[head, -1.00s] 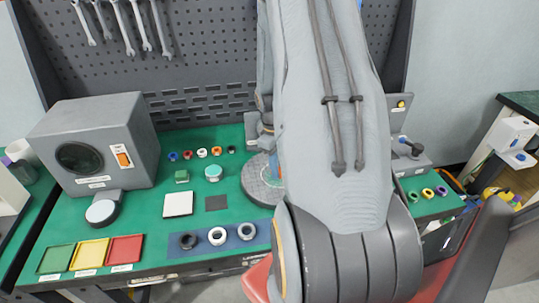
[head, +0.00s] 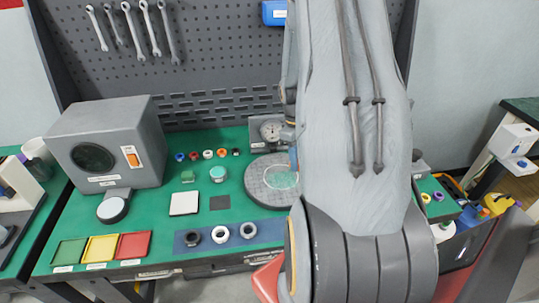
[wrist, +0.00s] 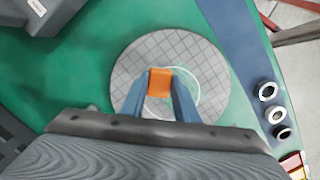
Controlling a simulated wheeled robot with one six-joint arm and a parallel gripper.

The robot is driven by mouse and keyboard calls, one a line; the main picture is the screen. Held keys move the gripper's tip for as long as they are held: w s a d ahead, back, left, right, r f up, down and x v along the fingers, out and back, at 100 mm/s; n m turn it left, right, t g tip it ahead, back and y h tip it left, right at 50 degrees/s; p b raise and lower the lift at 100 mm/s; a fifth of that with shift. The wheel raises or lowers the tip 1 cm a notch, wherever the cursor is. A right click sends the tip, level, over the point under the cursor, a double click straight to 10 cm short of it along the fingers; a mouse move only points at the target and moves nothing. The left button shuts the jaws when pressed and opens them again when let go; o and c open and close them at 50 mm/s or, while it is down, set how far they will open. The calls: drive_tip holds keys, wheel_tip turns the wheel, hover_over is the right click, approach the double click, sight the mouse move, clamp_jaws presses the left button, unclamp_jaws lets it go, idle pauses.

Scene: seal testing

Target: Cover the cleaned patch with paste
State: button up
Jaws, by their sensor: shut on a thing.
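My gripper (wrist: 160,88), with blue fingers, is shut on a small orange block (wrist: 160,80) in the wrist view. It is above the round grey gridded plate (wrist: 136,64). A clear ring outline, the patch (wrist: 197,94), lies on the plate, partly hidden behind the block and fingers. I cannot tell if the block touches it. In the head view the plate (head: 256,188) is on the green bench, and the patch (head: 281,178) looks pale teal. My arm hides most of the gripper there. A teal-topped jar (head: 218,173) stands left of the plate; its contents are not visible.
A grey box machine (head: 105,140) stands at the left. A dial gauge (head: 270,130) stands behind the plate. Coloured trays (head: 101,248) are front left.

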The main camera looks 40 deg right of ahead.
drive_tip(key=shift+r+p, duration=1.35)
drive_tip(key=shift+r, duration=0.8)
